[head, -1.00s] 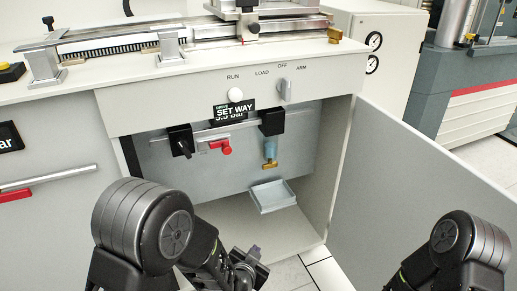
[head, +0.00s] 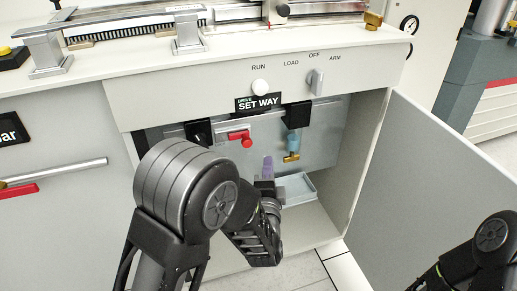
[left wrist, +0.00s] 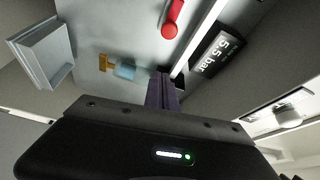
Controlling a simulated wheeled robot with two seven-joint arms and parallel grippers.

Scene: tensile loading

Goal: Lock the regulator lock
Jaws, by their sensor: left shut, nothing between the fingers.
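The red lever (head: 240,137), which I take to be the regulator lock, sits on the panel inside the open cabinet, below the SET WAY label. It also shows at the top of the left wrist view (left wrist: 171,20), with its mount cut off. My left gripper (head: 267,165) has narrow purple fingers, shut and empty. It points up inside the cabinet opening, below and right of the red lever and apart from it in the head view. In the left wrist view its fingers (left wrist: 161,90) show end-on below the lever. My right gripper is out of view.
A black knob block (head: 198,132) is left of the lever. A dark display (left wrist: 213,52) reads 5.5 bar. The open door (head: 430,180) bounds the right side.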

